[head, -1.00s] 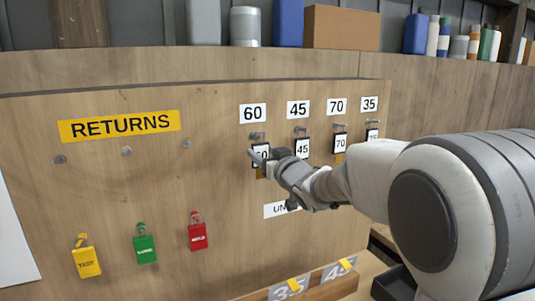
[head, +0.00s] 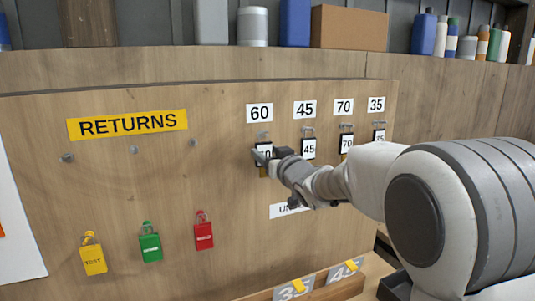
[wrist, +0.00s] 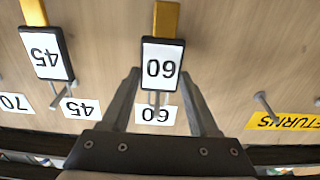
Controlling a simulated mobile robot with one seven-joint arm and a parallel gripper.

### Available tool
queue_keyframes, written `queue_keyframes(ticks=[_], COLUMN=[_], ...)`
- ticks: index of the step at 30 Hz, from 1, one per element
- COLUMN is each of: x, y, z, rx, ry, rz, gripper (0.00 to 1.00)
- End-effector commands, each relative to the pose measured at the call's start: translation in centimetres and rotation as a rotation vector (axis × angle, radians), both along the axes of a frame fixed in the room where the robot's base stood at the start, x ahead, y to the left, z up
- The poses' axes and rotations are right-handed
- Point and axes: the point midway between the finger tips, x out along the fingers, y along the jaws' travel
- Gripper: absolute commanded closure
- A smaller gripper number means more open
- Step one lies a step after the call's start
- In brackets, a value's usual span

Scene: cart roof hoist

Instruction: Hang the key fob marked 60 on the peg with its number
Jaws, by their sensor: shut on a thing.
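The key fob marked 60 (wrist: 160,68) is a black-framed white tag with an orange-brown end. It is upside down in the wrist view, between the fingertips of my gripper (wrist: 160,75), which is shut on it. In the head view my gripper (head: 264,154) partly covers this fob (head: 265,148). The peg under the 60 label (head: 259,113) is a small metal peg (head: 262,134) just above the fob. In the wrist view the 60 peg (wrist: 155,103) lies right at the fob's top edge. I cannot tell whether the fob's loop is around the peg.
Fobs 45 (head: 309,149), 70 (head: 346,144) and 35 (head: 379,137) hang to the right under matching labels. Three pegs below the RETURNS sign (head: 127,125) are bare.

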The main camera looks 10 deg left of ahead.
Motion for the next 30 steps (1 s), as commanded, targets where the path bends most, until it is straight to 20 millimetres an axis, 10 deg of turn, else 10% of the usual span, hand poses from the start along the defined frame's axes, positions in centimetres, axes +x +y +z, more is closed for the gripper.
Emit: queue_keyframes(ticks=[2,3,8,20,30], x=[0.0,0.0,0.0,-0.3,-4.3], y=[0.0,0.0,0.0,-0.3,-3.4], z=[0.0,0.0,0.0,-0.1,-0.1], rx=[0.000,0.000,0.000,0.000,0.001], ry=[0.000,0.000,0.000,0.000,-0.001], rz=[0.000,0.000,0.000,0.000,-0.002], gripper=[1.00,0.35,0.07,0.04,0.04])
